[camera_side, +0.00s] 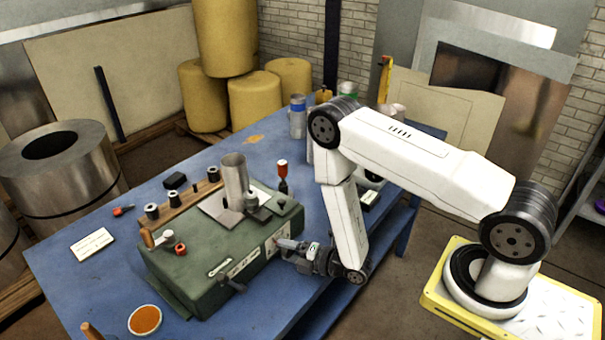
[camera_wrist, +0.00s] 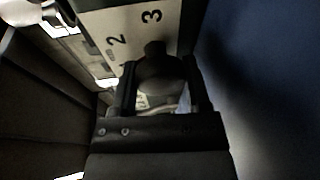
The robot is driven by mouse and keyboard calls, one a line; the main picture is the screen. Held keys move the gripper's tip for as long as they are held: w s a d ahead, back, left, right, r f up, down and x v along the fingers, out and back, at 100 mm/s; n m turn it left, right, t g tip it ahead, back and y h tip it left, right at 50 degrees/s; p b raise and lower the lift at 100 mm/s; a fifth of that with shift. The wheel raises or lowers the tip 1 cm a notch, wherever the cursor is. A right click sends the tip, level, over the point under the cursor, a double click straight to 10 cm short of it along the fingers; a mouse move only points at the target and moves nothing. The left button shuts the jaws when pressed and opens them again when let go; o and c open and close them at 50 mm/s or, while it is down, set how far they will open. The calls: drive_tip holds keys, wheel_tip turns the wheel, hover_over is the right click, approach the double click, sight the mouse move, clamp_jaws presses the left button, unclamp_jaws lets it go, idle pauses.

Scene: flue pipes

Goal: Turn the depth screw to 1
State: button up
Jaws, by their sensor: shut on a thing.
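The depth screw (camera_wrist: 162,76) is a dark round knob with a small nub on its upper edge, seen in the wrist view. My gripper (camera_wrist: 161,92) is shut on it, with one finger on each side. Behind it is a pale scale plate (camera_wrist: 134,32) with the numbers 2 and 3 readable; the nub points up toward the 3. Lower marks are hidden by the knob and finger. In the side view my gripper (camera_side: 285,245) is at the right end of the green machine's (camera_side: 215,285) front face, and hides the screw there.
The machine stands on a blue table (camera_side: 85,275). A metal pipe (camera_side: 234,178) stands upright on top of it. An orange dish (camera_side: 145,320) lies at the front left.

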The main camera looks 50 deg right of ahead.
idle(0.3)
drive_tip(key=o, duration=1)
drive_tip(key=shift+v, duration=3.95)
